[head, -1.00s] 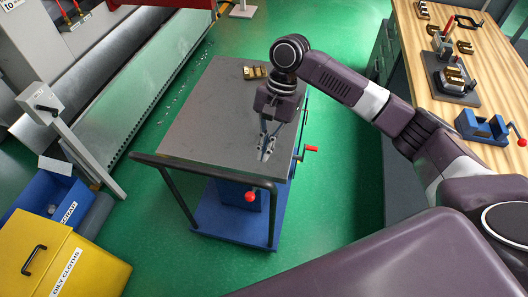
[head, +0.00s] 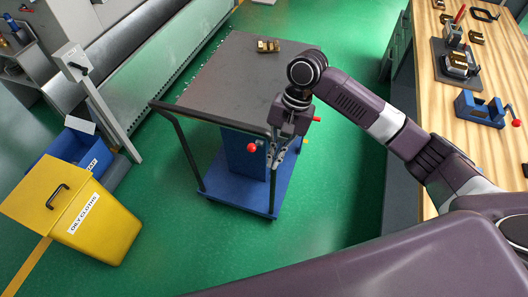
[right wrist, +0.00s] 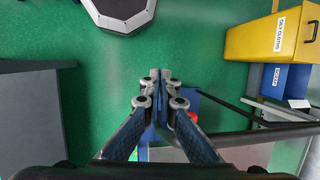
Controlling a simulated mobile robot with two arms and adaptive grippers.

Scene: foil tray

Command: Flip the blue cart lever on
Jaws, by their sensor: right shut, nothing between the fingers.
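The cart has a dark grey top (head: 235,80), a blue body (head: 240,155) and a blue lower shelf (head: 215,185). A lever with a red ball knob (head: 252,147) sticks out at its near end, below the top. My right gripper (head: 274,164) points down just right of this knob, apart from it, fingers shut and empty. In the right wrist view the shut fingertips (right wrist: 161,76) are over green floor, and the red knob (right wrist: 193,117) shows partly behind the right-hand finger. The lever's arm is mostly hidden. My left gripper is not in view.
A black push handle (head: 180,135) runs round the cart's near end. Another red knob (head: 316,119) shows at its right side. A brass-coloured part (head: 268,46) lies on top. A yellow bin (head: 95,225) stands left and a wooden bench (head: 440,120) right. Green floor lies between.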

